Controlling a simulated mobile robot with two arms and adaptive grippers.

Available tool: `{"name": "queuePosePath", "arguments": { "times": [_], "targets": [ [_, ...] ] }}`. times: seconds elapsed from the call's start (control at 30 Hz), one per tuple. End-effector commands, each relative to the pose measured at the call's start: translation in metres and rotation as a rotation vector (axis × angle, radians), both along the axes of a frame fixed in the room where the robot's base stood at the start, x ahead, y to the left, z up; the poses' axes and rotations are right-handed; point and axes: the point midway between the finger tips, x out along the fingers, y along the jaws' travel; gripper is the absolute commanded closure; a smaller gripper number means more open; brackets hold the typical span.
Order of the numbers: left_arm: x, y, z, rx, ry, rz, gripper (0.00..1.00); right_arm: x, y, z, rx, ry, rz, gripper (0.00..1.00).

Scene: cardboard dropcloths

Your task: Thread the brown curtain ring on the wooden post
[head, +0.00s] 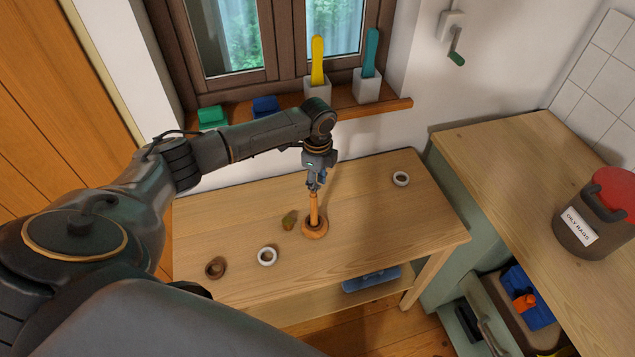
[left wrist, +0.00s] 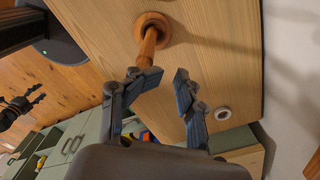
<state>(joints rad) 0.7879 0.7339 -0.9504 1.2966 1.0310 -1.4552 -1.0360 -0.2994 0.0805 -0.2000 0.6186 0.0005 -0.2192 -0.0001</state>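The wooden post (head: 313,212) stands upright on a round base on the table, and its shaft also shows in the left wrist view (left wrist: 149,45). The brown curtain ring (head: 215,267) lies flat near the table's front left, well apart from the post; I do not see it in the left wrist view. My left gripper (head: 314,183) is over the post's top. In the left wrist view its fingers (left wrist: 168,80) are apart with nothing held between them, and the post is beside one fingertip. A dark claw-like shape (left wrist: 20,106) at that view's left edge looks like my right gripper; its opening is unclear.
Another white ring (head: 401,179) lies at the back right. A small greenish-brown object (head: 289,221) is left of the post. A counter with a red-lidded can (head: 590,218) stands at right.

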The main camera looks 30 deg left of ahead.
Motion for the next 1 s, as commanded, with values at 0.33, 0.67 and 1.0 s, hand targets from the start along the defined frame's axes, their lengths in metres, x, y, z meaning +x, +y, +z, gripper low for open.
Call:
{"name": "queuePosePath", "arguments": {
  "times": [0.33,0.67,1.0],
  "targets": [
    [0.003,0.000,0.067,-0.001,-0.004,-0.001,0.64,0.000,0.001,0.000,0.001,0.000,0.000,0.47],
    [0.002,0.000,0.111,-0.001,0.002,-0.001,0.64,0.000,0.001,0.000,0.001,0.000,0.000,0.47],
    [0.002,0.000,0.114,-0.001,0.003,-0.001,0.64,0.000,0.001,0.001,0.001,0.000,0.000,0.47]
  ]
}}
